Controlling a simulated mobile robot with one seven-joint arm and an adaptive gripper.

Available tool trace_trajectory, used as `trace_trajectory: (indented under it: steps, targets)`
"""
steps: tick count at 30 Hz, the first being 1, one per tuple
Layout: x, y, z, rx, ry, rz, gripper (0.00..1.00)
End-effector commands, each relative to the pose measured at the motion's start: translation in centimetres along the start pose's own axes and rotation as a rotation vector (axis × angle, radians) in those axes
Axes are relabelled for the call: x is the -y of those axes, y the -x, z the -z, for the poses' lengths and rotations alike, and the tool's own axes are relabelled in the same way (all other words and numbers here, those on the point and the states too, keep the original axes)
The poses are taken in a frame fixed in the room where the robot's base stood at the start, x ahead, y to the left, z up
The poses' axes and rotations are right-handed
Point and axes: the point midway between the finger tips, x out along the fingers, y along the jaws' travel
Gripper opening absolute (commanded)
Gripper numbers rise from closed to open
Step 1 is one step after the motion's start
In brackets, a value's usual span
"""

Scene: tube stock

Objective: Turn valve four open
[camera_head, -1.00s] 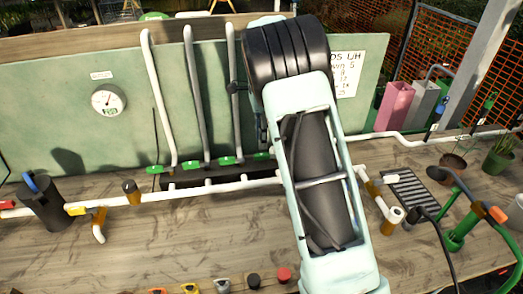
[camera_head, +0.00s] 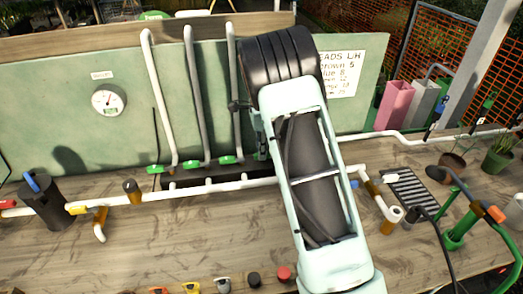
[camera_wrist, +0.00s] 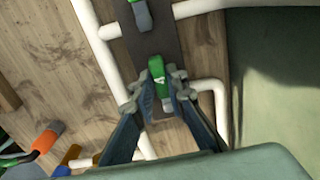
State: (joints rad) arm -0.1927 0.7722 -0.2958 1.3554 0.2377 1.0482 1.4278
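A row of green valve handles runs along the dark base strip below the panel. In the head view, the first (camera_head: 155,169), second (camera_head: 196,163) and third (camera_head: 227,160) handles show at the foot of grey-white pipes. The place to their right is hidden behind my arm. In the wrist view, a green handle (camera_wrist: 157,72) with a small pale mark shows between the fingertips of my gripper (camera_wrist: 156,88). The fingers are apart, on either side of it; I cannot tell whether they touch it. Another green handle (camera_wrist: 139,16) is at the top edge.
A white pipe (camera_head: 210,188) runs along the bench in front of the valves. A round gauge (camera_head: 108,100) and a lettered sheet (camera_head: 342,75) are on the green panel (camera_head: 60,110). A black cylinder (camera_head: 45,205) stands left. A grate (camera_head: 408,190) and green pipework (camera_head: 460,230) lie right.

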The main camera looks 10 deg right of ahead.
Motion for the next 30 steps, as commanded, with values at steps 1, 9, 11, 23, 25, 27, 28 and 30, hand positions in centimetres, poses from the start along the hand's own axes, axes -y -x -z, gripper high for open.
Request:
trace_trajectory:
  steps: [1, 9, 11, 23, 25, 27, 28, 30]
  targets:
    - [0.0, 0.0, 0.0, 0.000, 0.000, 0.001, 0.00]
    - [0.0, 0.1, 0.0, 0.000, 0.000, 0.001, 0.00]
    - [0.0, 0.1, 0.0, 0.000, 0.001, 0.001, 0.00]
    - [-0.6, -0.1, 0.1, -0.001, 0.124, 0.001, 0.00]
    - [-0.8, -0.1, 0.1, -0.001, 0.176, 0.002, 0.00]
    - [-1.1, -0.1, 0.2, -0.001, 0.234, 0.001, 0.00]
    - [-1.3, -0.1, 0.2, -0.001, 0.260, 0.001, 0.00]
    - [-1.6, -0.1, 0.4, -0.001, 0.325, 0.002, 0.00]
